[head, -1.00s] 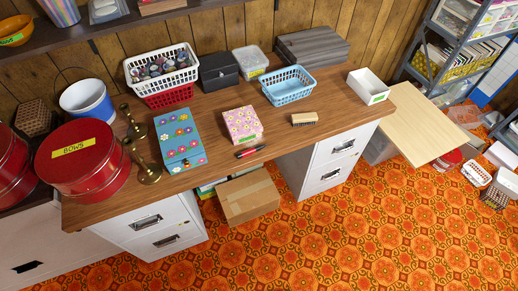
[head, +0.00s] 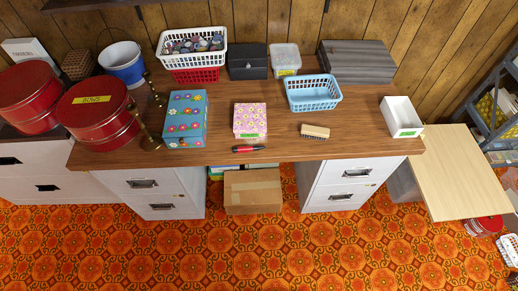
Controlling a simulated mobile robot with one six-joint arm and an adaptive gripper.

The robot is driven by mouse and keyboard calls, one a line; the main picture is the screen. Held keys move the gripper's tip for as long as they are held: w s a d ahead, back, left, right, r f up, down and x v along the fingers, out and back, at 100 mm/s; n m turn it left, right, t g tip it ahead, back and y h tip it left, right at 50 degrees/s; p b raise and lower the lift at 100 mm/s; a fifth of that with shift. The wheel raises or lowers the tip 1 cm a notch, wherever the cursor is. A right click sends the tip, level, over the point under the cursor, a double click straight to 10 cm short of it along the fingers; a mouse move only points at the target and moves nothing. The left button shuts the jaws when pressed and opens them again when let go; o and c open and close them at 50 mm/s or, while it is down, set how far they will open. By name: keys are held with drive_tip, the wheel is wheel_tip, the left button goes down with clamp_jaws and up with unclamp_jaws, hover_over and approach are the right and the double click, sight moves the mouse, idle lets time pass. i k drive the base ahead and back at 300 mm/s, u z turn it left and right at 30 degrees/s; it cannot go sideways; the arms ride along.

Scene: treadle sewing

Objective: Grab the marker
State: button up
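A red and black marker (head: 249,148) lies flat on the wooden desk (head: 285,151), close to its front edge. It lies just in front of a pink flowered box (head: 250,119) and apart from it. My gripper does not show in the head view.
A blue flowered box (head: 186,119) and brass candlesticks (head: 149,132) stand left of the marker. A brush (head: 315,131) lies to its right, with a blue basket (head: 313,94) behind. A cardboard box (head: 252,191) sits below, between the drawer cabinets. The floor in front is clear.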

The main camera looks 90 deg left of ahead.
sight(242, 150)
drive_tip(key=u, duration=0.05)
drive_tip(key=i, duration=0.8)
drive_tip(key=u, duration=1.55)
drive_tip(key=k, duration=0.2)
drive_tip(key=u, duration=1.65)
